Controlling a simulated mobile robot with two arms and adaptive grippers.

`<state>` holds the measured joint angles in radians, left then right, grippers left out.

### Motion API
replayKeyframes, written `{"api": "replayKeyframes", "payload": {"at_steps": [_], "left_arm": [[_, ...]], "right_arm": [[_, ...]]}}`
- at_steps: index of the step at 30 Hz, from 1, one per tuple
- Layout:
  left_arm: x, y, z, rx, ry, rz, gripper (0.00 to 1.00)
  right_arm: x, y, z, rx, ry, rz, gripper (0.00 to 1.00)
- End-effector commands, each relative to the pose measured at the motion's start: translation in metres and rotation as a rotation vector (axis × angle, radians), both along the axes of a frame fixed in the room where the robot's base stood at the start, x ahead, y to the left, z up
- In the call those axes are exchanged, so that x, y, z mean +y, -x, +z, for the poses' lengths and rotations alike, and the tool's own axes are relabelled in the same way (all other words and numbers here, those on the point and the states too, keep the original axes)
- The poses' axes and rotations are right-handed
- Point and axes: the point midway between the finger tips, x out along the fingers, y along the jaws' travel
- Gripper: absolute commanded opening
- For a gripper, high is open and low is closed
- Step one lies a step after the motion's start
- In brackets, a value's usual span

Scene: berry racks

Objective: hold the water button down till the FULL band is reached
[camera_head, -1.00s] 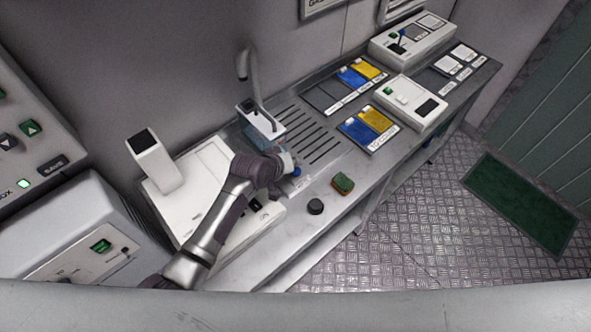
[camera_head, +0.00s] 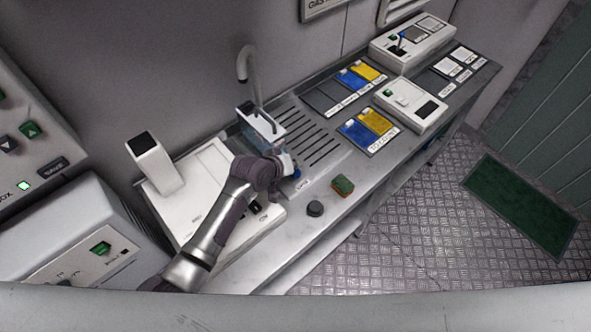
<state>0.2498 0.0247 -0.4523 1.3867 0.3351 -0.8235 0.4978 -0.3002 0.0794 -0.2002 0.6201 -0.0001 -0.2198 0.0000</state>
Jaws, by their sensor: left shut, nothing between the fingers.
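My left gripper (camera_head: 288,165) comes in from the left and is shut and empty. Its fingertips are at a blue button (camera_head: 296,173) on the counter's front part, partly covering it; I cannot tell whether they press it. A clear container with a pale top and bluish contents (camera_head: 262,127) stands under the curved grey spout (camera_head: 246,66), at the left end of the drain slots. My gripper and wrist are in front of its lower part. The FULL band and the water level are too small to make out. My right gripper is not in view.
A white device with a post (camera_head: 157,160) stands left. Blue and yellow trays (camera_head: 368,130) lie beyond the slots.

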Motion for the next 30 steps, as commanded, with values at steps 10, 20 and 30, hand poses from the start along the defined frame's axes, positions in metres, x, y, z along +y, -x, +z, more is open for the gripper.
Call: {"api": "replayKeyframes", "payload": {"at_steps": [10,20,30], "left_arm": [[0.000,0.000,-0.004,0.000,0.000,0.000,0.00],[0.000,0.000,-0.008,0.000,0.001,0.001,0.00],[0.000,0.000,-0.010,0.000,0.000,0.000,0.00]], "right_arm": [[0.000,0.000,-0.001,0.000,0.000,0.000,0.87],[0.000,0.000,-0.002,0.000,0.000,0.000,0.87],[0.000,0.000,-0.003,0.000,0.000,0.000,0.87]]}}
